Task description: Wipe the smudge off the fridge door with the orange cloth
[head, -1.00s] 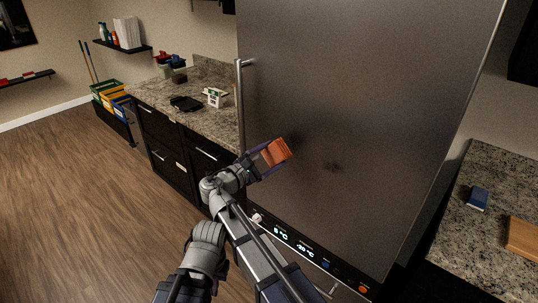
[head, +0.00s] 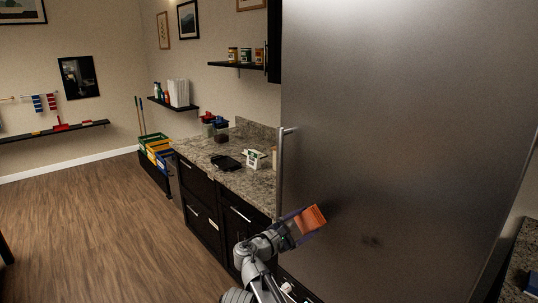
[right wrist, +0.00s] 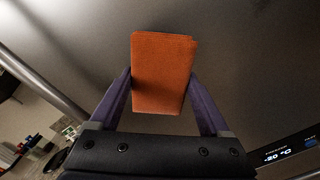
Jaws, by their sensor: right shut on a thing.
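The orange cloth (head: 313,217) is a folded block held in my right gripper (head: 304,224), in front of the fridge door. In the right wrist view the cloth (right wrist: 162,73) sits between the two fingers of the gripper (right wrist: 160,88), which are shut on it. The fridge door (head: 400,120) is a large grey metal panel with a vertical handle (head: 281,170) at its left edge. A dark smudge (head: 371,241) is on the door, right of and lower than the cloth. I cannot tell whether the cloth touches the door. My left gripper is not in view.
A granite counter (head: 258,184) left of the fridge holds a black tray (head: 226,162) and a white box (head: 254,159). Colored bins (head: 158,152) stand beyond it. Another counter (head: 520,260) is at the right edge. The wooden floor (head: 90,230) at left is clear.

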